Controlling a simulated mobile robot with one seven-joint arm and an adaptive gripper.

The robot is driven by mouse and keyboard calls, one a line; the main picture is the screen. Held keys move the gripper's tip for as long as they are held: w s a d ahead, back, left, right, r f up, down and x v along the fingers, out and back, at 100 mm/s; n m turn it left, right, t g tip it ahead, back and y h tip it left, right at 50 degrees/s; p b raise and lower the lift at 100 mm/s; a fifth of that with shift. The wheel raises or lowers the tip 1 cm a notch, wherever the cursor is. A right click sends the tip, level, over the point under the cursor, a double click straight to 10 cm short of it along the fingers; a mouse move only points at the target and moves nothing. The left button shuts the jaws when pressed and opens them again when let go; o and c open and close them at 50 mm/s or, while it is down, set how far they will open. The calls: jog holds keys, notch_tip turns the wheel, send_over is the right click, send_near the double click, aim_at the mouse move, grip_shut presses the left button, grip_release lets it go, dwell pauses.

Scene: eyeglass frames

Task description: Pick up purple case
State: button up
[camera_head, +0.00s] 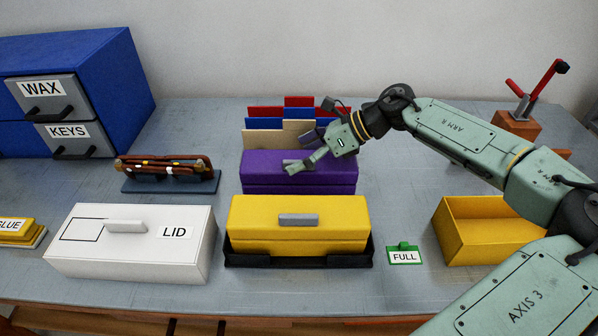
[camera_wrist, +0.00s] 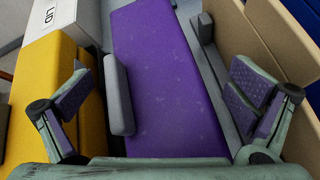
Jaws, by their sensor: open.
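The purple case (camera_head: 300,175) is a long closed box standing behind the yellow case, with a grey handle (camera_wrist: 118,95) on its front side. My gripper (camera_head: 315,149) is just above the case's back and right part, partly covering it in the head view. In the wrist view the purple case (camera_wrist: 165,75) runs between the two spread fingers of my gripper (camera_wrist: 160,98). One finger is over the yellow case side, the other beside the tan folder rack. The fingers are open and empty. I cannot tell their exact height above the case.
The yellow case (camera_head: 298,207) sits in a black tray (camera_head: 245,261) close in front. Upright folders (camera_head: 265,138) stand close behind. A white LID box (camera_head: 135,265) is front left, eyeglasses on a blue stand (camera_head: 165,184) left. An open yellow box (camera_head: 485,251) and green FULL tag (camera_head: 404,255) are right.

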jog(key=c, duration=2)
jog(key=shift+o, duration=0.2)
jog(key=shift+r, duration=0.1)
notch_tip(320, 180, up, 10)
jog(key=b, duration=0.2)
jog(key=shift+b, duration=0.4)
jog(key=shift+c, duration=0.2)
